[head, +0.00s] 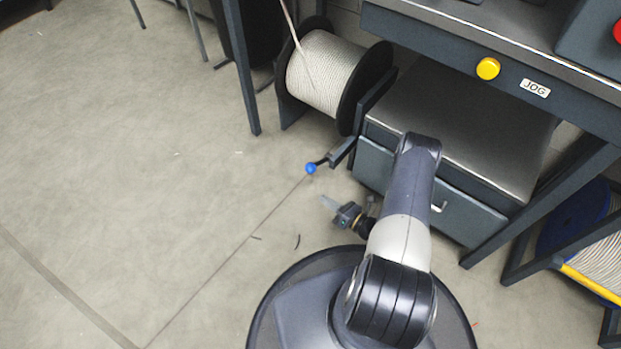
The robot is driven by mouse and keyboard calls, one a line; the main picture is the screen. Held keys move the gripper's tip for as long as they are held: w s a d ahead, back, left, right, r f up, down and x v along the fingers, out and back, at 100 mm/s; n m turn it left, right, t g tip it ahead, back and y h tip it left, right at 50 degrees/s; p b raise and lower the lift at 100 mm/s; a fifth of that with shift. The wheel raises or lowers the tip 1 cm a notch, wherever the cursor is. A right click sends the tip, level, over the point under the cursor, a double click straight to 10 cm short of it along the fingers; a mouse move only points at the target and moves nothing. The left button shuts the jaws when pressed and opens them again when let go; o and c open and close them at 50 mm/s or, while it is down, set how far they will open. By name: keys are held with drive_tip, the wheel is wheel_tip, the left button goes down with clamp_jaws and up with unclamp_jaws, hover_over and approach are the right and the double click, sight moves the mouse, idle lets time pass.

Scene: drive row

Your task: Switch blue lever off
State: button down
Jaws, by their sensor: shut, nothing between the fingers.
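The blue lever (311,168) has a round blue knob on a short dark arm. It sticks out to the left from a dark bracket at the left side of the grey drawer cabinet, below the cable reel. My gripper (330,203) is below and slightly right of the knob in the picture, apart from it. Its fingers are together and empty, pointing up and left. My arm hides part of the cabinet front. No on or off marking for the lever can be made out.
The drawer cabinet (377,166) stands under a bench with a yellow JOG button (488,69) and a red button (618,31). A cable reel (326,72) stands behind the lever. A blue reel (577,220) is at the right. The floor at left is clear.

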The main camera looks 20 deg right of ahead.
sight(319, 163)
drive_tip(key=shift+w+a, duration=0.1)
drive_tip(key=b+x, duration=0.3)
drive_tip(key=x, duration=0.7)
drive_tip(key=shift+d+r+b, duration=0.35)
drive_tip(key=shift+d+r, duration=1)
drive_tip(key=shift+r, duration=0.25)
drive_tip(key=shift+r, duration=0.15)
